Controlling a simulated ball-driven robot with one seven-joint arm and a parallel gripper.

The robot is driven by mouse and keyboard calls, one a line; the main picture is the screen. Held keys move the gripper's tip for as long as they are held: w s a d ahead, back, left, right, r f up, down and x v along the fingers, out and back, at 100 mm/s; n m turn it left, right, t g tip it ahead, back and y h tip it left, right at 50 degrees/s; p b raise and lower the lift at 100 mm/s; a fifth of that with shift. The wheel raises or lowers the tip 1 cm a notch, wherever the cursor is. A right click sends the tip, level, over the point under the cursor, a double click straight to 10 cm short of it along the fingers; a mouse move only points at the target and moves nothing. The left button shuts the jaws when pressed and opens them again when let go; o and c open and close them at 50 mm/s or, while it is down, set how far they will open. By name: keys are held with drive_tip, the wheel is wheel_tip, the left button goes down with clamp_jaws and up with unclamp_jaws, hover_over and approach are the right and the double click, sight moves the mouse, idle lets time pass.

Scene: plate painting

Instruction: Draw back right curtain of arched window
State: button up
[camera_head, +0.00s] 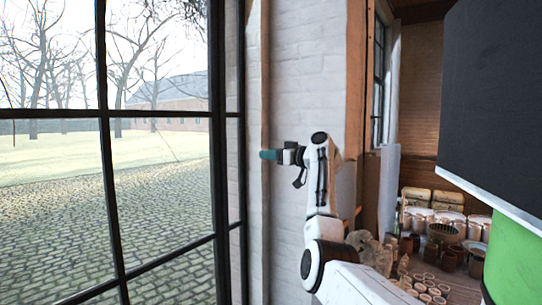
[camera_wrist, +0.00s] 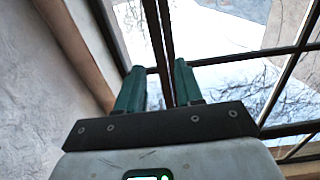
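The window (camera_head: 160,113) fills the left of the head view, with dark glazing bars and clear panes. Its arched top is out of frame. I cannot make out a curtain in either view. My gripper (camera_head: 268,154) is at the right side of the window, in front of the pale brick wall, with its teal fingers pointing left. In the wrist view my gripper (camera_wrist: 157,76) has its two fingers apart. Dark upright bars (camera_wrist: 158,35) show in the gap between them, and the bars look to be behind the fingers; contact cannot be told. Nothing is visibly held.
The white brick wall (camera_head: 308,80) and a wooden post (camera_head: 355,70) stand right of the window. A large dark panel (camera_head: 495,95) fills the upper right. Several pots and jars (camera_head: 440,228) crowd the lower right.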

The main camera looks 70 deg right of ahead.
drive_tip(key=shift+s, duration=0.1)
drive_tip(key=b+v, duration=0.3)
drive_tip(key=v, duration=0.7)
drive_tip(key=shift+s+b, duration=0.3)
drive_tip(key=shift+b, duration=0.05)
drive_tip(key=shift+a, duration=0.1)
